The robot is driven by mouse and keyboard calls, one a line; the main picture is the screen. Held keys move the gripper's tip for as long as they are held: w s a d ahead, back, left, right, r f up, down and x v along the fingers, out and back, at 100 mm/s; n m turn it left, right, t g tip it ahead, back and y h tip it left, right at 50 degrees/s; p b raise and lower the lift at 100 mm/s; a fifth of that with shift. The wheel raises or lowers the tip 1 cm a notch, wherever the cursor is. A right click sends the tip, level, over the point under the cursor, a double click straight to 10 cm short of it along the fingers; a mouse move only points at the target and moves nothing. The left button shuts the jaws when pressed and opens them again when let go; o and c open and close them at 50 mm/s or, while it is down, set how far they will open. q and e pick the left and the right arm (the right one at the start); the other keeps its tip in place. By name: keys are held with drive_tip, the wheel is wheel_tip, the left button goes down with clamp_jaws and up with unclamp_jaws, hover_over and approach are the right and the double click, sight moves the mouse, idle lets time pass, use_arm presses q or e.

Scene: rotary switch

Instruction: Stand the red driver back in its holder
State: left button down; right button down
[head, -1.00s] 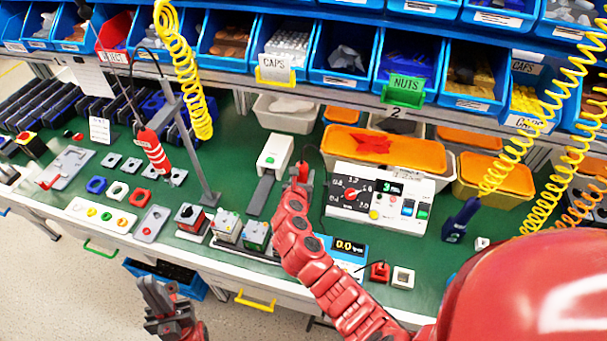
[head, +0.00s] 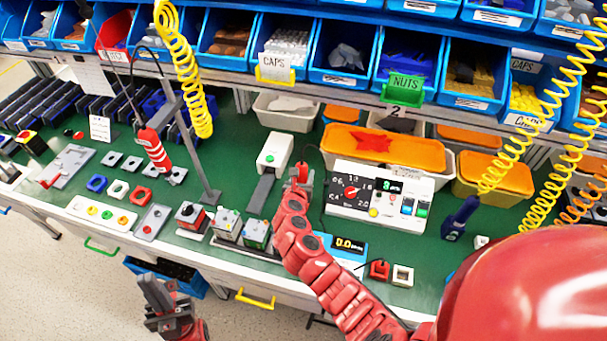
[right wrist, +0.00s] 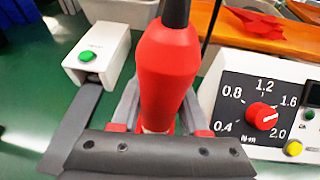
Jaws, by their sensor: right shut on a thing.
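The red driver (right wrist: 168,75) has a thick red body with a dark upper end. It stands roughly upright between my right gripper's grey fingers in the right wrist view. In the head view only a small red part of the driver (head: 303,170) shows, beyond my right arm. My right gripper (head: 300,183) is shut on it above the green bench, next to the white box with a green button. The driver's lower end is hidden by the gripper. I cannot make out its holder. My left gripper (head: 161,287) is open and empty, low in front of the bench.
A white control box (head: 379,197) with a red dial (right wrist: 262,116) stands right of the driver. The white button box (head: 275,153) is close on its left. A red-and-white striped tool (head: 153,148) hangs from a stand at left. Blue bins line the back.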

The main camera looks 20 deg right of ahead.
drive_tip(key=shift+c, duration=1.6)
unclamp_jaws()
drive_tip(key=b+v, duration=0.4)
drive_tip(key=v, duration=1.3)
drive_tip(key=shift+s, duration=0.25)
drive_tip(key=shift+w, duration=0.1)
